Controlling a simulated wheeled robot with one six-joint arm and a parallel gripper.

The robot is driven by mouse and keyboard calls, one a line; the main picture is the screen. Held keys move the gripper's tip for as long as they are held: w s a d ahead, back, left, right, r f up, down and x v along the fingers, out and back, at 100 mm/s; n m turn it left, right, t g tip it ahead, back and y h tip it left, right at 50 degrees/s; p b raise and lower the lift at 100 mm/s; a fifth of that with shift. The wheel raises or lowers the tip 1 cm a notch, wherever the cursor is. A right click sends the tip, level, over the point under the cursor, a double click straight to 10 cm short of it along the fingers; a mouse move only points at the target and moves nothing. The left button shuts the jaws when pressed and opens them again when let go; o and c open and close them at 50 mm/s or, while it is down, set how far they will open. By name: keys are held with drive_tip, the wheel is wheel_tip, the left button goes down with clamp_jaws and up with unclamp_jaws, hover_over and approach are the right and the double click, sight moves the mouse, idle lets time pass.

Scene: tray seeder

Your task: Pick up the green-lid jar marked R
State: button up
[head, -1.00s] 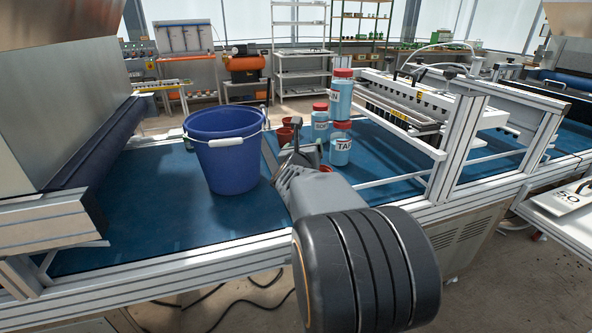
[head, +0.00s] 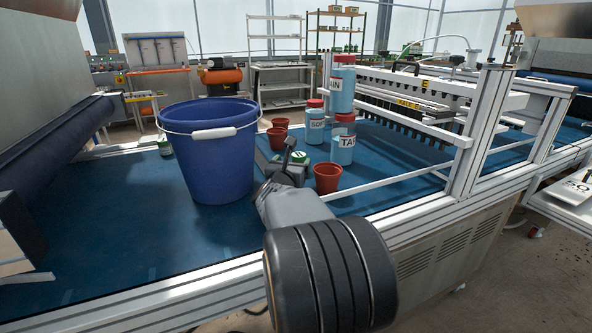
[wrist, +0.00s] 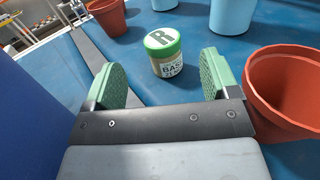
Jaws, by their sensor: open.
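The green-lid jar marked R (wrist: 163,53) stands upright on the blue belt in the wrist view, with a big R on its lid and a label starting "BAS". In the head view a small green-lidded jar (head: 299,156) shows just beyond my gripper, partly hidden by it. My gripper (wrist: 161,76) is open and empty. Its green-padded fingers stand left and right, with the jar ahead between their lines and not gripped. Another green-lidded jar (head: 165,147) stands left of the bucket, partly hidden.
A blue bucket (head: 205,160) stands close on the left. A terracotta pot (head: 328,178) is close on the right; more pots (head: 277,138) stand behind. Red-lidded blue jars (head: 316,128) include a stack (head: 342,85) of two. A metal frame rail (head: 395,190) runs at right.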

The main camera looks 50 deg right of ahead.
sight(297, 159)
drive_tip(key=shift+w+d+f, duration=0.3)
drive_tip(key=shift+d+f, duration=0.05)
drive_tip(key=shift+f, duration=0.1)
drive_tip(key=shift+b+x, duration=0.55)
drive_tip(key=shift+x, duration=2.8)
drive_tip(key=shift+s+f, duration=0.1)
drive_tip(key=shift+c, duration=0.3)
drive_tip(key=c, duration=0.9)
drive_tip(key=shift+c, duration=0.4)
